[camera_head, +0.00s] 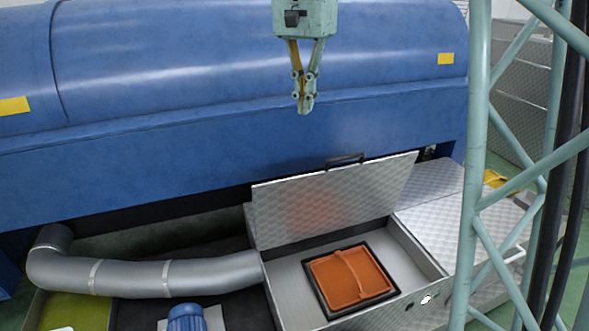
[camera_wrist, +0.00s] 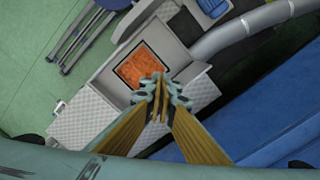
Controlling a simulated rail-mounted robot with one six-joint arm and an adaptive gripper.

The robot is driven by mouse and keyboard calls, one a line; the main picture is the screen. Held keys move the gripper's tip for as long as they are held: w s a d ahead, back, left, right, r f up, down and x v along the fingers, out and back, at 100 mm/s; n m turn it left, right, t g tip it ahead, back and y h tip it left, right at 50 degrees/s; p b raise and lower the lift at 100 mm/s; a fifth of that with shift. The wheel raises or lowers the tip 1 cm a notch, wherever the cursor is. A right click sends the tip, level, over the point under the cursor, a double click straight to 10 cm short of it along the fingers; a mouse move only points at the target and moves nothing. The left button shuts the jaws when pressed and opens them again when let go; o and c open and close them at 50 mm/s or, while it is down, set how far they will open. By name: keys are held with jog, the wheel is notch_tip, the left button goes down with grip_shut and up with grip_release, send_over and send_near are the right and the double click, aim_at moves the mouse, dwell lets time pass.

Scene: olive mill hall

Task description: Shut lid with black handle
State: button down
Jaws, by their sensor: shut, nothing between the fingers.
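The metal lid (camera_head: 335,203) stands raised at the back of an open metal box (camera_head: 425,262), with its patterned face showing. Its black handle (camera_head: 345,159) is on the lid's top edge. Inside the box lies an orange panel (camera_head: 345,278) in a black frame; it also shows in the wrist view (camera_wrist: 138,66). My gripper (camera_head: 305,108) hangs in front of the blue machine, above and to the left of the handle in the picture, apart from the lid. In the wrist view my gripper (camera_wrist: 160,85) is shut with nothing in it. I cannot make out the handle in that view.
A large blue machine (camera_head: 230,75) fills the back. A silver duct (camera_head: 150,276) runs to the box's left side. A closed patterned cover (camera_head: 440,222) lies right of the box. A pale green lattice post (camera_head: 476,150) stands at right. The space around my gripper is clear.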

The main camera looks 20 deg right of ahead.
jog(key=w+d+f+m+g+p, duration=0.15)
jog(key=w+f, duration=0.25)
jog(key=w, duration=0.4)
jog(key=w+a+f+m+p, duration=0.1)
jog(key=w+f+m+p, duration=0.15)
jog(key=w+f, duration=0.4)
jog(key=w+d+f+m+g+p, duration=0.1)
jog(key=w+f+m, duration=0.3)
jog(key=w+f, duration=0.7)
jog(key=shift+w+d+f+g+p, duration=0.3)
jog(key=shift+f+g+p, duration=0.2)
jog(key=shift+f, duration=0.35)
jog(key=shift+f, duration=0.1)
jog(key=s+f, duration=0.7)
jog(key=f, duration=0.3)
jog(key=shift+d, duration=0.25)
jog(key=shift+s+r, duration=0.1)
jog(key=shift+s, duration=0.1)
